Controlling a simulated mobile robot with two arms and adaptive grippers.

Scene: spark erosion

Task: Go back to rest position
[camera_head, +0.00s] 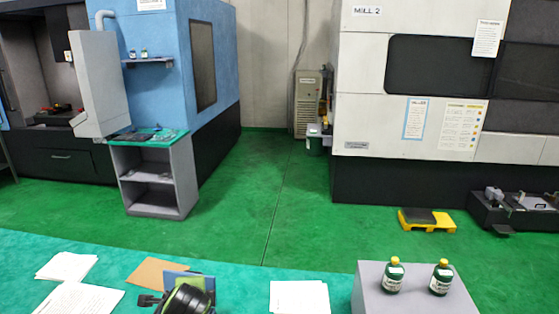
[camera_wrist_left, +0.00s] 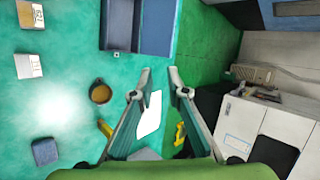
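My left gripper (camera_wrist_left: 159,88) shows in the left wrist view, with its two fingers apart and nothing held between them. A white sheet shows beyond the gap, and a teal surface lies further off.
A teal table edge (camera_head: 230,277) in front holds papers (camera_head: 299,297), a dark object with green trim (camera_head: 187,299) and a grey box (camera_head: 400,300) with two green bottles. Beyond are a blue machine (camera_head: 172,50), a white mill (camera_head: 360,60) and clear green floor between them.

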